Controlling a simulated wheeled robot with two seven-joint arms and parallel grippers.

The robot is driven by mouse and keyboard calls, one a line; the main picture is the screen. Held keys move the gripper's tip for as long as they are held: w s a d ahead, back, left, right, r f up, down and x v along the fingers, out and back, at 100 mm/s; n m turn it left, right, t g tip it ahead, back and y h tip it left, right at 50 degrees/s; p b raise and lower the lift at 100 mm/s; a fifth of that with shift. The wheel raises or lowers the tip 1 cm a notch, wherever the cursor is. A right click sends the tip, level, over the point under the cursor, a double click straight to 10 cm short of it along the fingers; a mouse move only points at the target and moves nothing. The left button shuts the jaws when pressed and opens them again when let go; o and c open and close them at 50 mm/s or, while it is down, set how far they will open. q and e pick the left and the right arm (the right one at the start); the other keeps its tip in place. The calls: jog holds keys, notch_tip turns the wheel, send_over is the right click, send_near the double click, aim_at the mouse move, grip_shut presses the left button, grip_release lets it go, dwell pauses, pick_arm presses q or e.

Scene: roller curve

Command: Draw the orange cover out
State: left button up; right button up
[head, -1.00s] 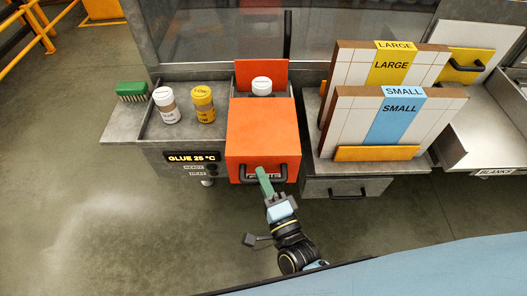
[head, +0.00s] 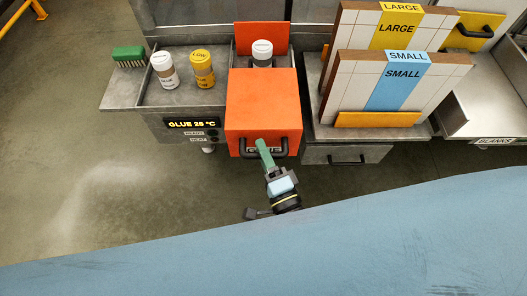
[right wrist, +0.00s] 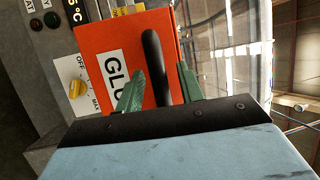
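The orange cover (head: 262,105) is a box with a black handle (head: 279,152) low on its front. It sits between the glue tray and the board rack, and an orange upright panel (head: 262,38) stands behind it. In the right wrist view the orange face (right wrist: 95,50) carries a "GLU" label, and the handle (right wrist: 156,65) shows between my fingers. My right gripper (head: 262,148) has green fingers at the handle. In the wrist view these fingers (right wrist: 160,80) stand apart, one on either side of the handle, with a gap on the right. My left gripper is out of view.
A white glue bottle (head: 163,72) and a yellow one (head: 202,70) stand on the left tray, with a green brush (head: 129,57) beside it. Another white-capped bottle (head: 262,50) is behind the cover. Boards marked large and small (head: 400,75) stand on the right, above a grey drawer (head: 347,154).

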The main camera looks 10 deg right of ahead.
jog(key=b+v, duration=0.2)
jog(key=v, duration=1.1)
jog(key=shift+s, duration=0.2)
jog(key=shift+d, duration=0.1)
jog(key=s+d+f+n+g+b, duration=0.2)
jog(key=f+n+g, duration=0.3)
jog(key=f, duration=1.1)
jog(key=s+d+f+n+g+b, duration=0.25)
jog(key=f+n+g, duration=0.3)
jog(key=f, duration=0.95)
jog(key=s+d+f+n+g+h+b, duration=0.1)
jog(key=s+d+f+n+g+h, duration=0.1)
jog(key=s+f, duration=0.5)
jog(key=s+d+f+n+g+h+b, duration=0.1)
jog(key=s+d+f+n+g+b, duration=0.1)
jog(key=s+d+f+n+g, duration=0.2)
jog(key=s+d+f+g, duration=0.2)
jog(key=s+d+f, duration=0.1)
jog(key=d+f, duration=0.1)
jog(key=shift+s+d+f+n+h, duration=0.15)
jog(key=shift+d+f+n+h, duration=0.25)
jog(key=shift+f, duration=0.4)
